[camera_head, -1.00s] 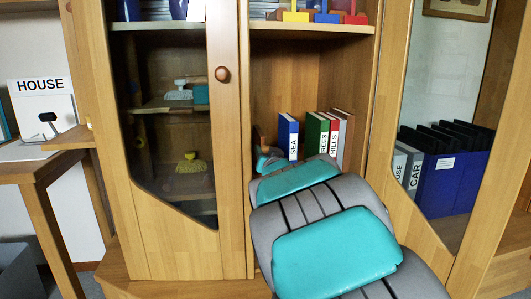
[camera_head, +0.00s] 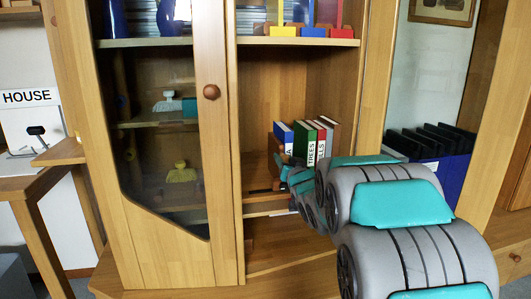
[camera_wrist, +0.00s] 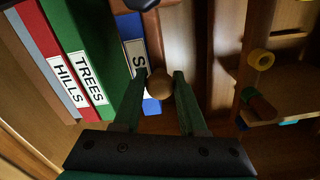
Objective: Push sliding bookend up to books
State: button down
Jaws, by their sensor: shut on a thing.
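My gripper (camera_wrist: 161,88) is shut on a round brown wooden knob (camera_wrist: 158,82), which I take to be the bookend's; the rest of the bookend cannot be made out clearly. In the head view my gripper (camera_head: 285,172) is low in the open shelf bay, left of the books, and largely hides that spot. The books stand upright: a blue SEA book (camera_head: 284,137) nearest the gripper, then a green TREES book (camera_head: 304,142), a red HILLS book (camera_head: 321,140) and a brown one. In the wrist view the SEA book (camera_wrist: 135,60) is close beside the knob, contact unclear.
A glass-fronted cabinet door (camera_head: 211,150) with a round knob is left of the bay. Toy blocks (camera_head: 283,31) stand on the shelf above. A blue box (camera_head: 455,180) is at the right. A side table with a HOUSE sign (camera_head: 27,97) is at the left.

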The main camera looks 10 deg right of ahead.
jog(key=d+p, duration=0.1)
jog(key=d, duration=0.4)
jog(key=shift+d+f, duration=0.1)
jog(key=shift+c, duration=2.3)
grip_release()
jog(key=shift+s, duration=0.1)
jog(key=s, duration=0.7)
jog(key=shift+s, duration=0.3)
